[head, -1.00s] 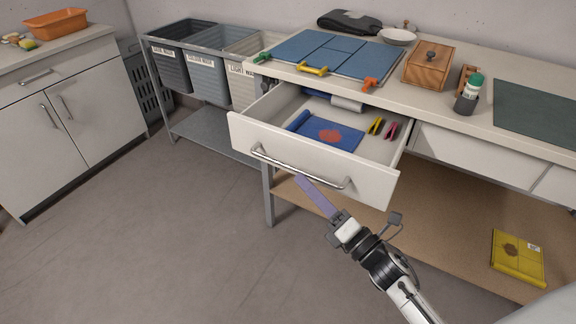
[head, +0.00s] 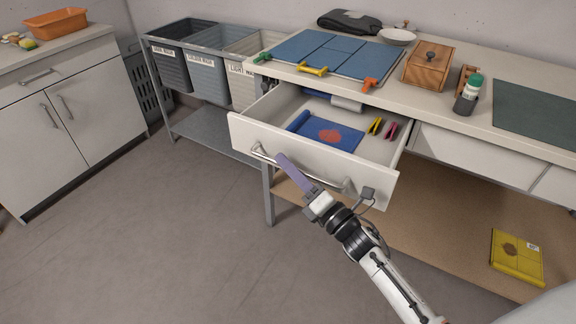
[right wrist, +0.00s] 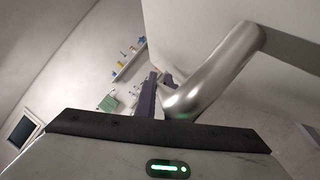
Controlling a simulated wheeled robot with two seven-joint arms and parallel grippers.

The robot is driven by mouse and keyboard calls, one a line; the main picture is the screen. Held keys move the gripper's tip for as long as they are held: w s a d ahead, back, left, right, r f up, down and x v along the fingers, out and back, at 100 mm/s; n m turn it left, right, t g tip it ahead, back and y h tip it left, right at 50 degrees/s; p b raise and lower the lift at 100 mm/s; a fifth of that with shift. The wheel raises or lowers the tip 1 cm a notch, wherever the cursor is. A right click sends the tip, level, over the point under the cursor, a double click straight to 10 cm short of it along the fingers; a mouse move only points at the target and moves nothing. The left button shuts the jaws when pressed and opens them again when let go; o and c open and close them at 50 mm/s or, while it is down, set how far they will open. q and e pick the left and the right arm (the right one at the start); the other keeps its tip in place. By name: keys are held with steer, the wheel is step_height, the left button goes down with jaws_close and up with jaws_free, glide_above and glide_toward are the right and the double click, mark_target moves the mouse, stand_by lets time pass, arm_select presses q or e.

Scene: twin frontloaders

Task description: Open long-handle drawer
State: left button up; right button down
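The long-handle drawer (head: 240,135) is a white drawer under the counter, pulled well out, with its contents visible. Its long metal bar handle (head: 264,156) runs across the front; my right gripper covers part of it. My right gripper (head: 283,160) has its purple fingers over the handle's left half, close to the drawer front. In the right wrist view the handle (right wrist: 215,72) runs right beside the purple fingers (right wrist: 150,95) and hides part of them. I cannot tell whether the fingers close around the bar. My left gripper is not in view.
The drawer holds a blue item with a red patch (head: 330,133) and pliers-like tools (head: 376,126). Three bins (head: 208,76) stand on a rack to the left. A wooden box (head: 428,66) sits on the counter. A yellow packet (head: 517,257) lies on the lower shelf. The floor in front is clear.

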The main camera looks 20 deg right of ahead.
steer(key=s+a, duration=0.1)
steer(key=a, duration=0.1)
steer(key=s+a, duration=0.2)
stand_by(0.3)
steer(key=c, duration=2.1)
jaws_free()
steer(key=v, duration=1)
steer(key=shift+s, duration=0.15)
steer(key=shift+f, duration=0.1)
